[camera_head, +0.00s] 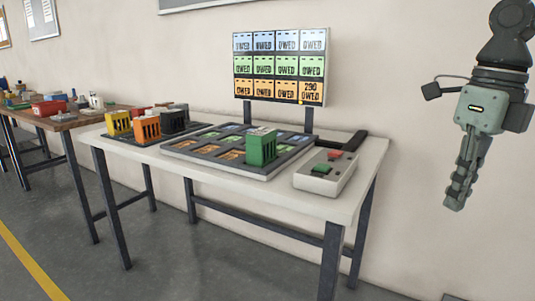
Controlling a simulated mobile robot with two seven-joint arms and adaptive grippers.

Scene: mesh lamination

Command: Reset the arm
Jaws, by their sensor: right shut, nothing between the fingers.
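My right gripper (455,203) hangs at the right side of the head view, pointing down, in front of the wall and clear of the white table (362,172). Its fingers are together and nothing is between them. My right arm comes down from the upper right corner. My left gripper and left arm do not show.
The table bears a dark tray (205,155) with coloured cells, a green block (262,149) standing on it, yellow (119,124) and orange (147,129) holders, and a grey button box (325,172). A display board (280,66) stands behind. A wooden bench (85,118) is at left.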

